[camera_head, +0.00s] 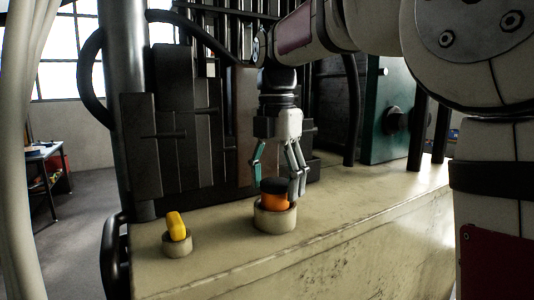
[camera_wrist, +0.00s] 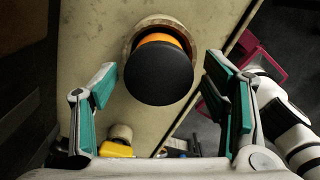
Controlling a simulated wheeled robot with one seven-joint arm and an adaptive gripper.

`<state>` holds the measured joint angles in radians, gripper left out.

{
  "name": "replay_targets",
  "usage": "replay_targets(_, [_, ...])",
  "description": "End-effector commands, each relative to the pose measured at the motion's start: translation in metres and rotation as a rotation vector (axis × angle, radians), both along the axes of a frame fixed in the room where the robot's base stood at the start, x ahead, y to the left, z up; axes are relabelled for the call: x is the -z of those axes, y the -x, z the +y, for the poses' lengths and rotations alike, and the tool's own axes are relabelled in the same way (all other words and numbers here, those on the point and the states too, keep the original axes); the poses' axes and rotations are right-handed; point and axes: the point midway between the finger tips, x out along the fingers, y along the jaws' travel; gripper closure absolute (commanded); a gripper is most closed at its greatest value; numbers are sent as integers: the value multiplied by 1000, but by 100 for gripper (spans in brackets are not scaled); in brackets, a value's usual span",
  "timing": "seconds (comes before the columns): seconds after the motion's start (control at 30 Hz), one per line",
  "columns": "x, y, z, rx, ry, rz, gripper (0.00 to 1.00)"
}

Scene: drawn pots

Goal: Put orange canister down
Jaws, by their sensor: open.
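The orange canister (camera_head: 275,200) has a dark lid and stands in a round beige holder (camera_head: 275,218) on the pale worktop. In the wrist view the canister's dark lid (camera_wrist: 158,74) faces the camera, with an orange rim behind it and the round holder (camera_wrist: 139,28) around it. My gripper (camera_head: 277,190) is open above the holder, its fingers spread on both sides of the canister. In the wrist view my gripper (camera_wrist: 160,85) shows teal finger pads apart from the lid on both sides. The canister's lower part is hidden in the holder.
A yellow object (camera_head: 177,226) sits in a smaller round holder (camera_head: 177,244) to the left on the worktop (camera_head: 330,215). Dark machinery (camera_head: 190,130) and a green box (camera_head: 392,115) stand behind. The worktop to the right of the canister is clear.

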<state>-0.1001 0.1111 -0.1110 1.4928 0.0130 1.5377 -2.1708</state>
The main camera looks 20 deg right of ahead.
Motion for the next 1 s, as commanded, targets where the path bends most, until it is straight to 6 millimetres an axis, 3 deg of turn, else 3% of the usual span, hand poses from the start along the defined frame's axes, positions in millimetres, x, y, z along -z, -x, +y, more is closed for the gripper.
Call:
replay_targets(0.3, [-62, -4, 0, 1, 1, -6, 32])
replay_targets(0.5, [-91, -3, 0, 1, 1, -2, 32])
replay_targets(0.7, [-105, -1, 0, 0, 0, 0, 32])
replay_targets(1.0, [-108, 0, 0, 3, 0, 0, 32])
